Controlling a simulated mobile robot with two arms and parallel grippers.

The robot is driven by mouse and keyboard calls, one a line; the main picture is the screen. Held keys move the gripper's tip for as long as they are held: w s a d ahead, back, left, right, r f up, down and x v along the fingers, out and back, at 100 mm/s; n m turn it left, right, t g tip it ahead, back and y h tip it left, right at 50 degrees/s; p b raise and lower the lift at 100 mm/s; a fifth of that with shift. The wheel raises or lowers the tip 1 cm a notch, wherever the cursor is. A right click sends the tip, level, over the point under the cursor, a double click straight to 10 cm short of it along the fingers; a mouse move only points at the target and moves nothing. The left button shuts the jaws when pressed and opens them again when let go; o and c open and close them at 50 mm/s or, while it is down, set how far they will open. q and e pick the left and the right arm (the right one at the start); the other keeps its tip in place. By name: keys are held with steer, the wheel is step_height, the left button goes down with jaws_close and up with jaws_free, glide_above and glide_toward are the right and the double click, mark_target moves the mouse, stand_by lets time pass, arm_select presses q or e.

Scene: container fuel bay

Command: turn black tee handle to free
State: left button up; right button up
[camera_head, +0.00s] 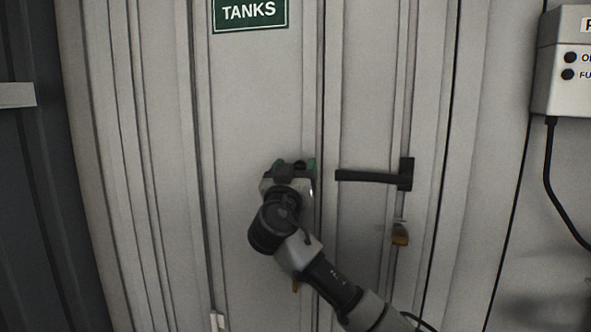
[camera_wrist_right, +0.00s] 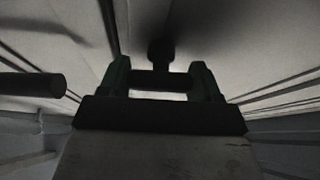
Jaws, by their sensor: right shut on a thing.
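My right gripper (camera_head: 293,168) is up against the pale door panel below the TANKS sign, near the door seam. In the right wrist view its two dark fingers (camera_wrist_right: 160,82) stand on either side of a black tee handle (camera_wrist_right: 160,76) and are shut on it. The tee's crossbar lies between the fingers and its stem runs to the panel. In the head view the gripper hides most of the tee, so its turn angle is hard to tell. My left gripper is not in view.
A black lever handle (camera_head: 372,177) sticks out close to the right of my gripper; a dark bar end (camera_wrist_right: 35,84) shows at left in the wrist view. A brass padlock (camera_head: 400,234) hangs below. A grey box (camera_head: 562,75) with a cable is at far right.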

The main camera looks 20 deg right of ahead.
steer(key=n+y, duration=0.1)
steer(key=n, duration=0.2)
steer(key=shift+t+y, duration=0.4)
steer(key=n+y+p, duration=0.1)
steer(key=n, duration=0.2)
steer(key=shift+a+r, duration=0.1)
steer(key=shift+r, duration=0.05)
steer(key=n+y+p, duration=0.1)
steer(key=n+p, duration=0.3)
steer(key=p, duration=0.1)
steer(key=n+g+y+p, duration=0.1)
steer(key=n+y+p, duration=0.1)
steer(key=n+p, duration=0.3)
steer(key=n+y+p, duration=0.2)
steer(key=n+p, duration=0.2)
steer(key=p, duration=0.2)
steer(key=shift+r+n+g+p, duration=0.1)
steer(key=shift+n+g+p, duration=0.25)
steer(key=shift+n+g, duration=0.05)
steer(key=shift+f+n+p, duration=0.2)
steer(key=shift+n+p, duration=0.4)
steer(key=shift+p, duration=0.3)
steer(key=shift+w, duration=0.1)
steer(key=o, duration=0.9)
steer(key=shift+f, duration=0.1)
